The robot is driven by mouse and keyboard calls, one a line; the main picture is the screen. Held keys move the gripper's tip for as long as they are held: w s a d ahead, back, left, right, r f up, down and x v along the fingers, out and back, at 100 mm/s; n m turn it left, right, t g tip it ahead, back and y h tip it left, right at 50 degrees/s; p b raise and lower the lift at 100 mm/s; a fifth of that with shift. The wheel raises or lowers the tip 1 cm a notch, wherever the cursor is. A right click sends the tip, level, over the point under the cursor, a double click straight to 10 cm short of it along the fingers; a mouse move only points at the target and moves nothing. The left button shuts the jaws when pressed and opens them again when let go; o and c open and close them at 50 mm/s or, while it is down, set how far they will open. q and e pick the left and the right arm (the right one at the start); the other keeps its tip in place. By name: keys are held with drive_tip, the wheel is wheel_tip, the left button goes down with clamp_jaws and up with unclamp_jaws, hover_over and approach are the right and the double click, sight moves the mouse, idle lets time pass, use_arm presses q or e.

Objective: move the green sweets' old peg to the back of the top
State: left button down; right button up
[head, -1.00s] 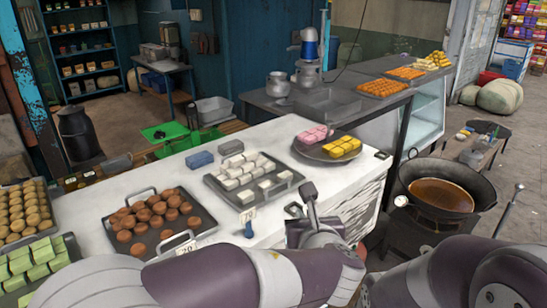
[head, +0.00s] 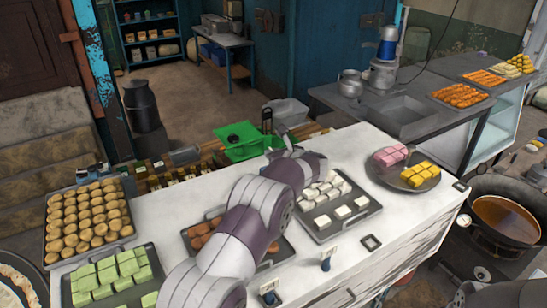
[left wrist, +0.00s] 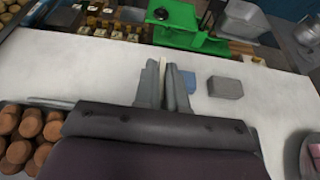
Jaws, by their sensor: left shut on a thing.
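My left gripper (head: 285,146) is over the back part of the white counter top, near its back edge. In the left wrist view its fingers (left wrist: 166,85) are shut on a thin pale thing (left wrist: 163,70), seen nearly edge-on, which I take to be the peg. Its lower part is hidden between the fingers, and I cannot tell if it touches the top. The green sweets (head: 112,274) lie on a dark tray at the front left. Two numbered pegs (head: 269,289) (head: 327,257) stand at the counter's front side. My right gripper is out of view.
Blue (left wrist: 190,82) and grey (left wrist: 225,87) blocks lie just right of the fingers. A green scale (head: 243,141) stands behind the counter. The brown sweets (head: 200,243) are partly hidden by my arm; the white sweets' tray (head: 345,222) is to the right.

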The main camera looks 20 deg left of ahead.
use_arm(q)
drive_tip(key=a+f+b, duration=0.2)
drive_tip(key=a+f, duration=0.1)
drive_tip(key=a, duration=0.1)
drive_tip(key=a+f+b, duration=0.2)
drive_tip(key=a+f, duration=0.2)
drive_tip(key=a+f+b, duration=0.3)
drive_tip(key=a+f, duration=0.1)
drive_tip(key=shift+w+a, duration=0.1)
drive_tip(key=shift+a, duration=0.05)
drive_tip(key=shift+w+r, duration=0.1)
drive_tip(key=shift+a+f, duration=0.1)
drive_tip(key=shift+f, duration=0.15)
drive_tip(key=c, duration=1.2)
unclamp_jaws()
drive_tip(key=shift+r, duration=0.1)
drive_tip(key=shift+r, duration=0.15)
drive_tip(key=b+v, duration=0.4)
drive_tip(key=v, duration=0.7)
drive_tip(key=shift+d, duration=0.4)
drive_tip(key=shift+s+d+r, duration=0.1)
drive_tip(key=shift+s, duration=0.2)
